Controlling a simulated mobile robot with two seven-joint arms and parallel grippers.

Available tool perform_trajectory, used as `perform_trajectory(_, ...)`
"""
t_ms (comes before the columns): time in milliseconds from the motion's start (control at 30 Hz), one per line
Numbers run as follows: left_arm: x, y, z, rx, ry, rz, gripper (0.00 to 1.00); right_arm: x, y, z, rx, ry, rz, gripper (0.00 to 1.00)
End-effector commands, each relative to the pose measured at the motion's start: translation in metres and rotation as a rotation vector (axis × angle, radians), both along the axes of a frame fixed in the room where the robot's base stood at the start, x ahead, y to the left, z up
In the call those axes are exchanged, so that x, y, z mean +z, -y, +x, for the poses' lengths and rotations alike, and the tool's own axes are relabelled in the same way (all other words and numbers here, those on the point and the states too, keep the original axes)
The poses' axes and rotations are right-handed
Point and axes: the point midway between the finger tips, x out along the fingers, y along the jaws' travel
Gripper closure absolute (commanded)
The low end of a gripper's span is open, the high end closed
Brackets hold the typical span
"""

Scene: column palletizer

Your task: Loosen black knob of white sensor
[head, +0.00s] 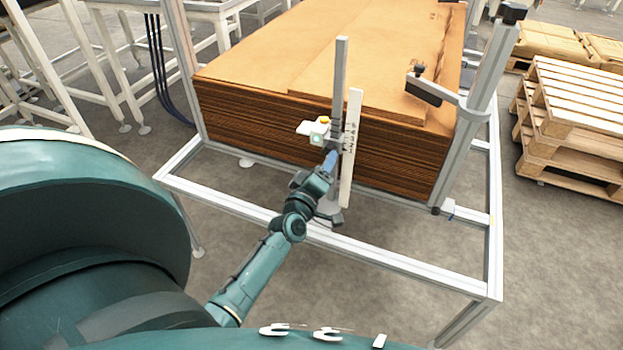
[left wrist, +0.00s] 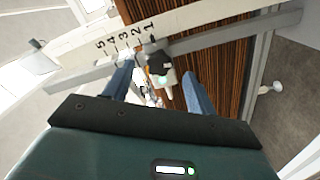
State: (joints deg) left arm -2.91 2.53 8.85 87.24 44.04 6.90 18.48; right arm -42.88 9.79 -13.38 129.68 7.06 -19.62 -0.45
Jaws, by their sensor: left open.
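The white sensor (head: 312,129), with a yellow top and a greenish light, sits on an upright grey post (head: 341,75) in front of the cardboard stack. In the left wrist view the black knob (left wrist: 157,62) shows between my fingers, close to the numbered scale (left wrist: 190,22). Part of the sensor body (left wrist: 160,80) with a green light shows just below the knob. My left gripper (left wrist: 156,73) is open, with a blue finger on each side of the knob. I see gaps beside the knob. In the head view my left gripper (head: 331,158) reaches the post just below the sensor and hides the knob.
A tall stack of brown cardboard sheets (head: 300,120) stands behind the post. A metal frame (head: 400,262) runs around it. A second post (head: 490,75) carries a black-ended arm (head: 424,90). Wooden pallets (head: 570,115) stand at right. Floor inside the frame's front is bare.

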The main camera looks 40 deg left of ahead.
Motion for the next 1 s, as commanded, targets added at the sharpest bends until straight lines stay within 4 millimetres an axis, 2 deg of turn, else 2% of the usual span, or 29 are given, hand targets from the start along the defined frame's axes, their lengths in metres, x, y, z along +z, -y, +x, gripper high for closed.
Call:
perform_trajectory(33, 0.000, 0.003, -0.014, 0.000, -0.004, 0.000, 0.43, 0.001, -0.001, 0.000, 0.003, -0.006, 0.000, 0.64)
perform_trajectory(200, -0.001, 0.012, -0.050, -0.001, -0.003, 0.001, 0.43, -0.001, -0.004, 0.002, 0.009, -0.016, 0.003, 0.64)
perform_trajectory(400, 0.000, 0.019, -0.079, 0.001, -0.001, 0.001, 0.43, -0.004, -0.004, 0.003, 0.010, -0.022, 0.001, 0.64)
perform_trajectory(600, 0.001, 0.021, -0.088, 0.000, 0.001, 0.001, 0.43, -0.003, -0.004, 0.005, 0.010, -0.019, 0.001, 0.64)
perform_trajectory(1000, 0.001, 0.021, -0.088, 0.000, 0.001, 0.001, 0.43, -0.001, -0.003, 0.005, 0.005, -0.014, 0.003, 0.64)
